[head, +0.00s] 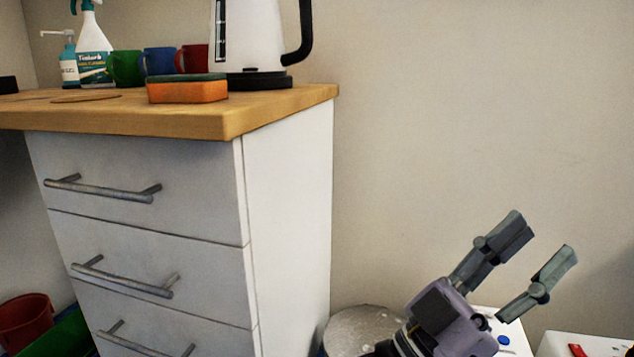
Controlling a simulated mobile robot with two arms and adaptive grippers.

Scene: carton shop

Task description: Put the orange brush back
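I see no orange brush in the head view. My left gripper (543,240) is at the lower right, pointing up and to the right. Its two fingers are spread apart, with nothing between them. It is to the right of the drawer cabinet and lower than the worktop. My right gripper is out of view.
A white drawer cabinet (288,220) carries a wooden worktop (285,109). On it are an orange and green sponge (188,91), a white kettle (250,40), several mugs, and bottles. A round grey top (360,328) and white surfaces lie low at right. A red bucket (27,318) is at lower left.

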